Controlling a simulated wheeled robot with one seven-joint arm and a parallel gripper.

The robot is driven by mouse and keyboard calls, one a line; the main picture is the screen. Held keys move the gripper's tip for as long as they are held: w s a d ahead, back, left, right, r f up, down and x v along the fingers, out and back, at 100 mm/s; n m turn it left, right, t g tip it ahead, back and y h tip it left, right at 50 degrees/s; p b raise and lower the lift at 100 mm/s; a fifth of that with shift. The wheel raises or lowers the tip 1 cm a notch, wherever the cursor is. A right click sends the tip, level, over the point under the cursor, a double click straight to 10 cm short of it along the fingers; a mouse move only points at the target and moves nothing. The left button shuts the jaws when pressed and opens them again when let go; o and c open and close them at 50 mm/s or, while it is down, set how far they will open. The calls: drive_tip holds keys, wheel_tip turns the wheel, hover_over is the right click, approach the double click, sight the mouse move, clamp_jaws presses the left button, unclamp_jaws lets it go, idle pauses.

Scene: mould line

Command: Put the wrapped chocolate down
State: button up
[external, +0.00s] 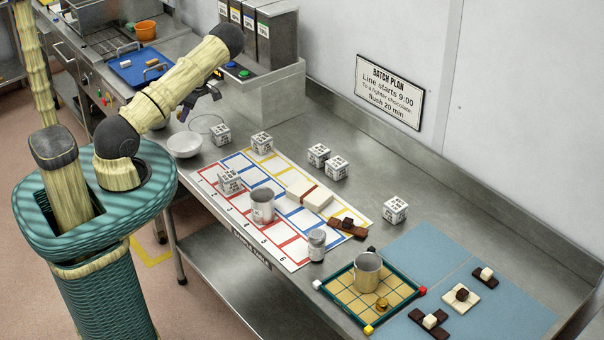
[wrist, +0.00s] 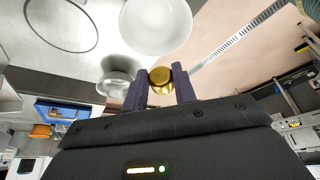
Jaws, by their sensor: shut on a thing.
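My gripper (wrist: 160,84) is shut on a round gold-wrapped chocolate (wrist: 161,76), which shows between its two dark fingertips in the wrist view. In the external view my gripper (external: 185,112) is over the far left part of the counter, above and behind the white bowl (external: 185,145); the held chocolate is too small to make out there. The bowl (wrist: 156,22) also shows beyond the fingertips in the wrist view. A second gold piece (external: 382,303) lies on the gridded tray (external: 343,292) with the green rim, beside a steel cup (external: 367,270).
A thin ring outline (external: 205,124) marks the counter by the bowl. A steel vessel (wrist: 118,78) stands left of the fingertips in the wrist view. White printed cubes (external: 261,142), a numbered mat (external: 240,205), another steel cup (external: 262,204) and a blue mat (external: 440,262) with chocolates occupy the counter.

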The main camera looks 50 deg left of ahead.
drive_tip(key=shift+f, duration=0.1)
drive_tip(key=b, duration=0.5)
approach(185, 137)
drive_tip(key=shift+s+d+f, duration=0.35)
drive_tip(key=shift+s+f, duration=0.5)
drive_tip(key=shift+f, duration=0.1)
drive_tip(key=shift+s+d+f, duration=0.35)
drive_tip(key=shift+s+f, duration=0.55)
drive_tip(key=shift+f, duration=0.1)
drive_tip(key=shift+s+d+f, duration=0.35)
drive_tip(key=shift+s+f, duration=0.5)
drive_tip(key=shift+f, duration=0.1)
drive_tip(key=o, duration=1)
drive_tip(key=shift+r, duration=0.1)
wheel_tip(185, 137, up, 7)
drive_tip(key=p, duration=0.2)
drive_tip(key=shift+p, duration=0.4)
